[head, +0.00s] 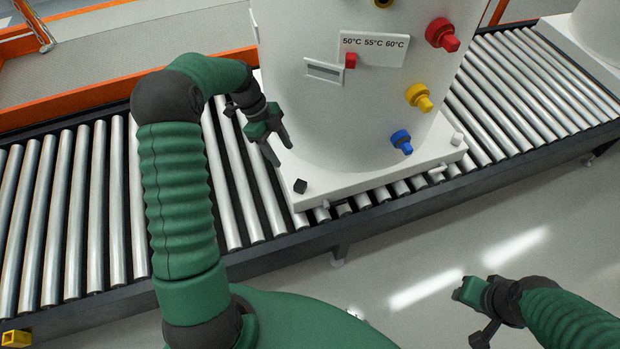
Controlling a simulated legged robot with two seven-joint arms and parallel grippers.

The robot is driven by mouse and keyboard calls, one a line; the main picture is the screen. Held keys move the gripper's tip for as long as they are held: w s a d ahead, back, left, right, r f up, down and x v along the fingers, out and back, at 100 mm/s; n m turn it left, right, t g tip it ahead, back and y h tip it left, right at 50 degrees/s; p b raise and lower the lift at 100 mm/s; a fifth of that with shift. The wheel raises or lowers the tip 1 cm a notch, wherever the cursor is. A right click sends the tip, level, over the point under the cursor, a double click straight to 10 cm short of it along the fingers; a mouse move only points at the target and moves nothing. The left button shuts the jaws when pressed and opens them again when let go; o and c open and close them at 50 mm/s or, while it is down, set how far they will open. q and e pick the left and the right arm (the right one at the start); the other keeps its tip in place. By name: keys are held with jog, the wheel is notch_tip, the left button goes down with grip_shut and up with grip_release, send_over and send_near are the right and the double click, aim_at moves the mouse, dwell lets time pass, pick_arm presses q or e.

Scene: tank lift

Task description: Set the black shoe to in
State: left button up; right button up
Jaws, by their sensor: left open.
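The black shoe (300,186) is a small dark block on the front left corner of the white tank's base plate (350,183). The white tank (320,120) stands upright on the roller conveyor. My left gripper (282,155) is open and empty, just above and left of the black shoe, with its fingers pointing down toward it. A gap shows between the fingertips and the shoe.
The tank carries red (441,35), yellow (418,97) and blue (401,141) fittings and a temperature panel with a red slider (350,61). A white block (457,139) sits at the base's right corner. Rollers (70,200) to the left are bare. An orange rail (70,100) runs behind.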

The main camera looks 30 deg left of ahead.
pick_arm(q)
jog(key=b, duration=0.2)
send_over(300, 183)
jog(key=a, duration=0.2)
notch_tip(300, 183, down, 7)
jog(key=x, duration=0.3)
jog(key=a+b+x, duration=0.1)
jog(key=x, duration=0.2)
jog(key=shift+s+f, duration=0.15)
jog(key=shift+f, duration=0.35)
jog(key=shift+d+f, duration=0.2)
jog(key=shift+f, duration=0.1)
jog(key=shift+d, duration=0.25)
jog(key=shift+a, duration=0.15)
jog(key=c, duration=0.6)
grip_shut()
